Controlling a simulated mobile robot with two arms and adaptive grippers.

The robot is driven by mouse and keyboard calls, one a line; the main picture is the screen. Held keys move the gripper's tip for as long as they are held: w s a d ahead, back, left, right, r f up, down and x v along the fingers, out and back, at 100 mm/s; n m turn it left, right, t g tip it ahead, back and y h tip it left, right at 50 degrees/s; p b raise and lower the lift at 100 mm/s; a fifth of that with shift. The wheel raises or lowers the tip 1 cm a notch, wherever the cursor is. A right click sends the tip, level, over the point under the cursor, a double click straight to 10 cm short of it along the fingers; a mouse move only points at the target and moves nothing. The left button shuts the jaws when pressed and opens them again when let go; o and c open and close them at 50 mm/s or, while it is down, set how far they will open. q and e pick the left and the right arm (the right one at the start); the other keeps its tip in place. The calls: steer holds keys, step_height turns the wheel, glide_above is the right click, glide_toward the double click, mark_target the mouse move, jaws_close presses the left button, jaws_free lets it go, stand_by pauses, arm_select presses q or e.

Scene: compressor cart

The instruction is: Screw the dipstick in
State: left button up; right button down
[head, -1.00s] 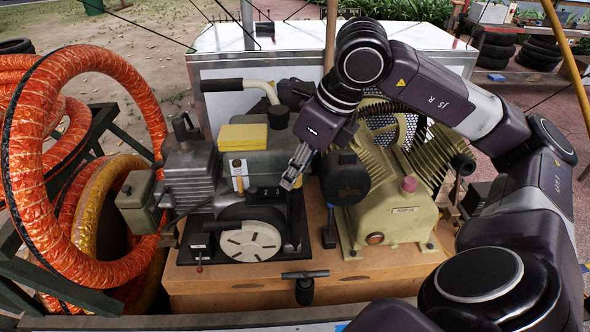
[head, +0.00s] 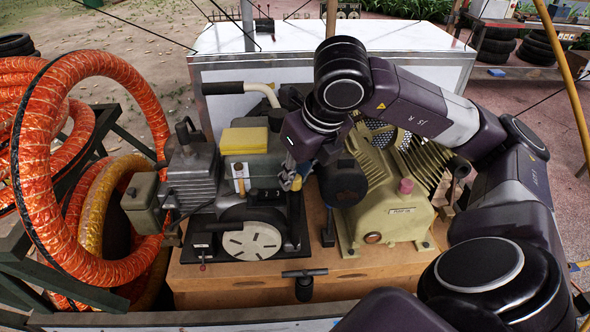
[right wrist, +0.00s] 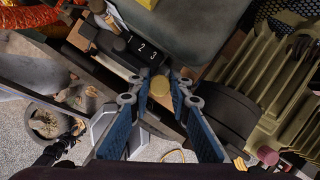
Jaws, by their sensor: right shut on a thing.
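My right gripper (head: 292,181) reaches down over the dark engine between the yellow box (head: 244,140) and the round black part (head: 343,180). In the right wrist view, its two blue-padded fingers (right wrist: 160,90) are closed on the round yellow cap of the dipstick (right wrist: 160,86). A little yellow of the dipstick (head: 297,183) shows at the fingertips in the head view. Its shaft and the hole under it are hidden, so I cannot tell how deep it sits. My left gripper is not in view.
A black block numbered 1, 2, 3 (right wrist: 140,46) is close beside the fingertips. The beige finned compressor (head: 400,212) stands right of the engine. Orange hoses (head: 40,190) fill the left side. A white box (head: 420,45) stands behind.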

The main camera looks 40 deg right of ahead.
steer(key=shift+m, duration=0.3)
steer(key=shift+r+m+h+p, duration=0.1)
steer(key=shift+m+h+p, duration=0.4)
steer(key=shift+m, duration=0.9)
steer(key=c, duration=1.4)
jaws_free()
steer(key=shift+r+p, duration=2.3)
steer(key=shift+r, duration=0.65)
